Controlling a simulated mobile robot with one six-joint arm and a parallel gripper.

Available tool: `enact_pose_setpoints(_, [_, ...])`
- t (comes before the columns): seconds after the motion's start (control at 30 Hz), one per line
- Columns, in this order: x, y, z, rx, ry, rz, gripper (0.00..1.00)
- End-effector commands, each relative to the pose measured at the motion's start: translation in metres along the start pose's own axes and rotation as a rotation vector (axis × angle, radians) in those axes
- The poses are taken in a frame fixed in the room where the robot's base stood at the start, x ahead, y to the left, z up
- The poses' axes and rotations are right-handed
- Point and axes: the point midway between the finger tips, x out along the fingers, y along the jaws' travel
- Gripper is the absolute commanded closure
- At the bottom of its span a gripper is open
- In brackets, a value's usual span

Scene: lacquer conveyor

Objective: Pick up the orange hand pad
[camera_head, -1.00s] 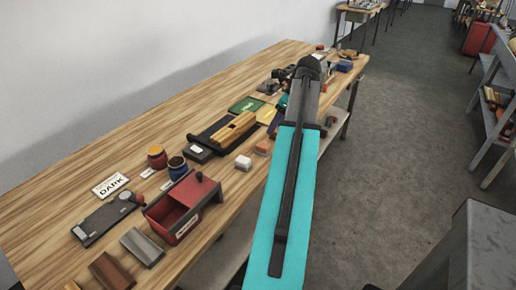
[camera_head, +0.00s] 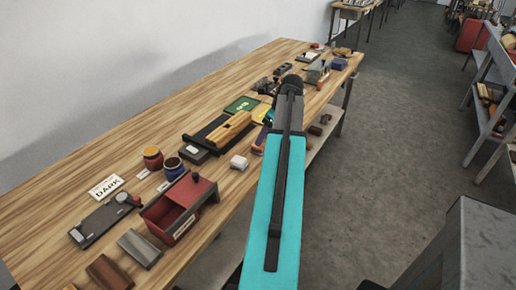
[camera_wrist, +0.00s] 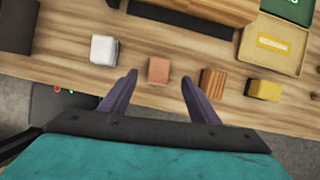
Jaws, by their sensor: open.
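The orange hand pad (camera_wrist: 158,70) is a small salmon-orange block on the wooden workbench. In the wrist view it lies just ahead of my gripper (camera_wrist: 159,78), about midway between the fingertips. The purple fingers are spread wide and hold nothing. Whether the tips are down at pad height I cannot tell.
A white block (camera_wrist: 104,49) lies left of the pad. A brown striped block (camera_wrist: 213,82) and a yellow-topped block (camera_wrist: 264,89) lie to the right. A wooden piece on a dark base (camera_head: 228,130) is behind. The bench (camera_head: 60,186) has free room at left.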

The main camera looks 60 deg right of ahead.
Motion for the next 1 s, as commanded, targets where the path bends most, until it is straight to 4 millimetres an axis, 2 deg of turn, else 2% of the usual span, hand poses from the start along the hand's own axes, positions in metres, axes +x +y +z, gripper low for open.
enact_pose_setpoints(0.2, [0.015, 0.0, 0.0, 0.0, 0.0, 0.0, 0.44])
enact_pose_setpoints(0.67, [0.019, 0.001, 0.001, -0.001, 0.001, 0.001, 0.44])
enact_pose_setpoints(1.0, [0.043, 0.003, 0.002, -0.002, 0.001, 0.004, 0.44])
